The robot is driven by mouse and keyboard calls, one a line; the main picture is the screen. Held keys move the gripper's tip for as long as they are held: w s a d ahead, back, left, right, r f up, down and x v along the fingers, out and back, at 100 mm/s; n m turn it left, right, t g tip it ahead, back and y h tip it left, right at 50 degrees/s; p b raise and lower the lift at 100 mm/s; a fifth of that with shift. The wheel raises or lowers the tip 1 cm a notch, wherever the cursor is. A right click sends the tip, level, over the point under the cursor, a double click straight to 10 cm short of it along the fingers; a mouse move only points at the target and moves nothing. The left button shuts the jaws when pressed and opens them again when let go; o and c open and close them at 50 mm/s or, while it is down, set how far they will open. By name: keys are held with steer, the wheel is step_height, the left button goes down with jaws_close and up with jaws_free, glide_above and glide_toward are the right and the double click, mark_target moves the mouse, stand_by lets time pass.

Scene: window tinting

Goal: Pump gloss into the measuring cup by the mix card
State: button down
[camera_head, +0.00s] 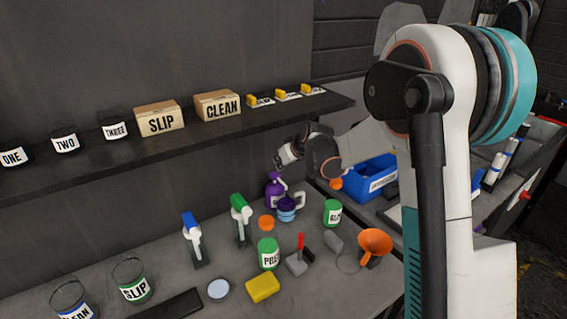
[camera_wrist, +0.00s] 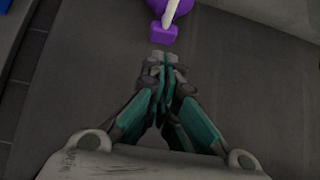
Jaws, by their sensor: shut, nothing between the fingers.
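A purple pump bottle (camera_head: 273,192) stands on the grey bench below the shelf. Its purple head with a white spout (camera_wrist: 164,32) shows at the top of the wrist view. A small blue and purple cup-like vessel (camera_head: 286,213) with a pale handle stands beside it. A green container (camera_head: 333,213) has a label that seems to start "GL"; the rest is turned away. My gripper (camera_head: 281,160) is above the purple bottle, apart from it. In the wrist view my gripper (camera_wrist: 165,65) is shut and empty. I cannot pick out a mix card or tell which vessel is the measuring cup.
A dark shelf (camera_head: 200,145) with boxes runs above. A blue bin (camera_head: 370,178) stands right.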

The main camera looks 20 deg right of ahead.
mark_target(275, 175)
steer(key=shift+b+x, duration=0.4)
steer(key=shift+x, duration=2.2)
